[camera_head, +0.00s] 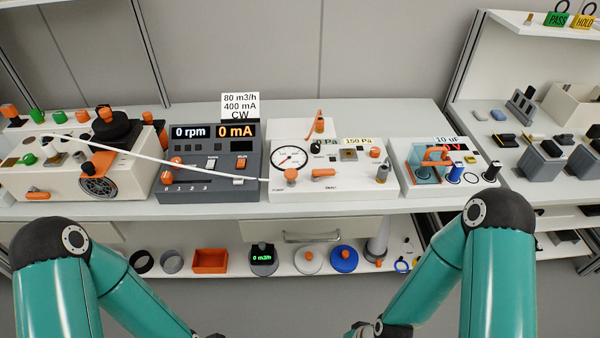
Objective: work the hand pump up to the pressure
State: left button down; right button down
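The pump unit is a white box (340,186) at the middle of the bench. It has a round dial gauge (289,158) at its left, with a needle too small to read surely. An orange pump knob (291,175) stands below the gauge, above a small label that seems to read PUMP. An orange lever (323,173) lies to its right. A card reading 150 Pa (357,141) stands at the back of the box. My two arms reach down to the bottom edge, well short of the box; the gripper fingers do not show.
A grey unit (210,185) showing 0 rpm and 0 mA stands left of the pump box. A white hose (170,158) runs to the box from a beige machine (70,185). A capacitor unit (450,180) stands right. A lower shelf (230,262) holds several parts.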

aim_at(291, 174)
jog(key=z, duration=0.05)
jog(key=i, duration=1)
jog(key=z, duration=0.05)
